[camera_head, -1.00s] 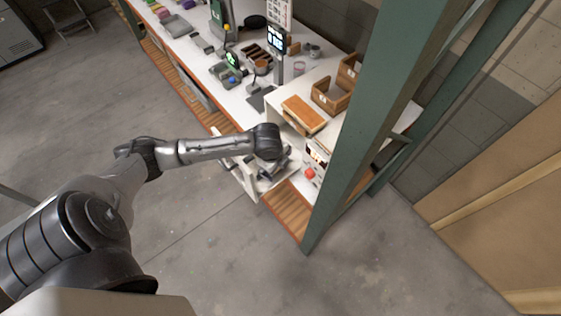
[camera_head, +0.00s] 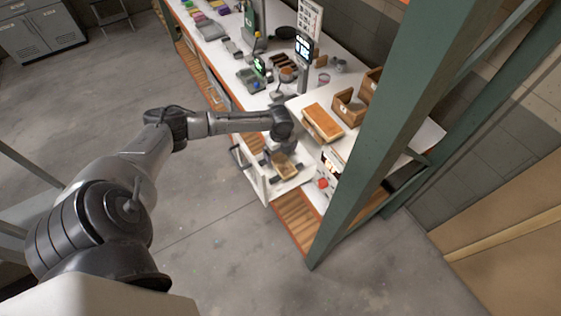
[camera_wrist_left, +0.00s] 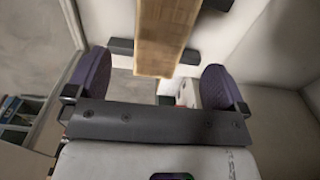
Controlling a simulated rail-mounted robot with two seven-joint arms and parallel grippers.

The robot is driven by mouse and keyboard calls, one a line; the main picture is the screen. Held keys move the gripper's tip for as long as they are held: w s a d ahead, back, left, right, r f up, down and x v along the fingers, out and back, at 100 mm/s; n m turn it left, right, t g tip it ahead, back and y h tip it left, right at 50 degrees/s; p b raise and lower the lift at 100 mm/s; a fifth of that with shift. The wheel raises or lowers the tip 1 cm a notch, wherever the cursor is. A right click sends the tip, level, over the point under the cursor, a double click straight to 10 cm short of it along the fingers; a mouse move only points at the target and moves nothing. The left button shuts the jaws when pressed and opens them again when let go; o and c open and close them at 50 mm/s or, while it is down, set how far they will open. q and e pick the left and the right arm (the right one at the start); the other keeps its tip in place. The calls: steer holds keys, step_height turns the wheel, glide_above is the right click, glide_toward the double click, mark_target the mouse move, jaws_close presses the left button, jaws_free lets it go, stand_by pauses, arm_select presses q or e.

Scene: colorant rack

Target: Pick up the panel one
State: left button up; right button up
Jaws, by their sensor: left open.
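A light wooden panel (camera_head: 286,171), which I take to be panel one, is at the open white drawer (camera_head: 262,184) at the front end of the bench. In the left wrist view the panel (camera_wrist_left: 165,35) is a long wooden strip whose near end reaches between my fingers, with a gap on each side. My left gripper (camera_wrist_left: 155,80) is open, with dark purple pads. In the head view the left gripper (camera_head: 276,156) is small, partly hidden by its own wrist, and beside the panel. I cannot tell its exact height over the panel. My right gripper is not in view.
A green post (camera_head: 400,120) stands close to the right of the drawer. A wooden box (camera_head: 322,122) and open wooden bins (camera_head: 349,108) are on the raised white shelf. A red knob (camera_head: 323,183) is right of the drawer. The floor at left is clear.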

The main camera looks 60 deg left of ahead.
mark_target(280, 161)
arm_select(q)
steer(key=shift+f+p, duration=0.5)
steer(key=shift+f, duration=2.5)
steer(key=shift+c, duration=0.4)
steer(key=c, duration=1)
steer(key=shift+r, duration=0.1)
